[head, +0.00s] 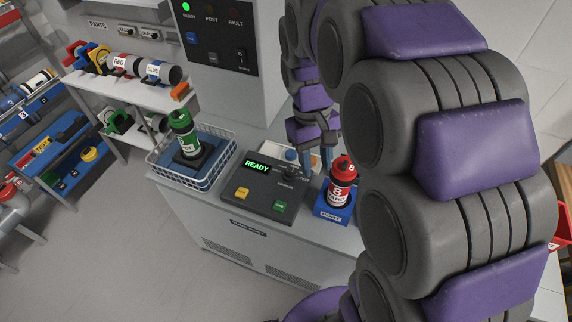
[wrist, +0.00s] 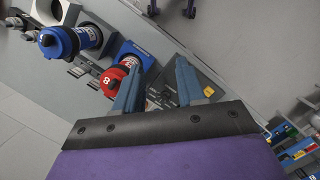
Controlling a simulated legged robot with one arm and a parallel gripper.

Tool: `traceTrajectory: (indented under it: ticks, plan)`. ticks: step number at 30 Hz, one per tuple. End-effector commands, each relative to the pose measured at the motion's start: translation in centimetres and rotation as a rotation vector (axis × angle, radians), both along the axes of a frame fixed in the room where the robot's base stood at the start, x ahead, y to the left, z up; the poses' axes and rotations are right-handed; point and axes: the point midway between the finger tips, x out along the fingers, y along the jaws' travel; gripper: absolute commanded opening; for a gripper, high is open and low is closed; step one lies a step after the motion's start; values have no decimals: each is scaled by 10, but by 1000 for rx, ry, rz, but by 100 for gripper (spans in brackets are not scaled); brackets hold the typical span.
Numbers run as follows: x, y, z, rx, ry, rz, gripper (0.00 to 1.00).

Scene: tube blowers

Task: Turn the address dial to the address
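The address dial (head: 292,173) is a small dark knob on the right rear part of the grey console (head: 262,192). The console display (head: 258,166) reads READY in green. My gripper (head: 318,160) points down just right of the dial in the head view, with its blue fingers apart. The wrist view also shows the gripper (wrist: 160,65) open, with two blue fingers spread and nothing seen held between them. I cannot tell whether a finger touches the dial. The dial's pointer setting is too small to read.
A red canister (head: 342,182) marked 8 stands in a blue holder (head: 334,212) close to my gripper. A green canister (head: 184,137) stands in a wire basket (head: 203,184) on the left. The console has a yellow button (head: 241,193) and a green button (head: 280,206).

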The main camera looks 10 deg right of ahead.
Motion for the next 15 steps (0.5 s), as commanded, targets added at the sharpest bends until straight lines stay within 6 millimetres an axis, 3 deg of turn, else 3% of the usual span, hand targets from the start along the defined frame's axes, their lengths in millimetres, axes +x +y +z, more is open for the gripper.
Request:
traceTrajectory:
  ticks: [3,15]
  plan:
    - [31,6,1,-9,9,33,39]
    - [118,12,-12,-25,43,131,39]
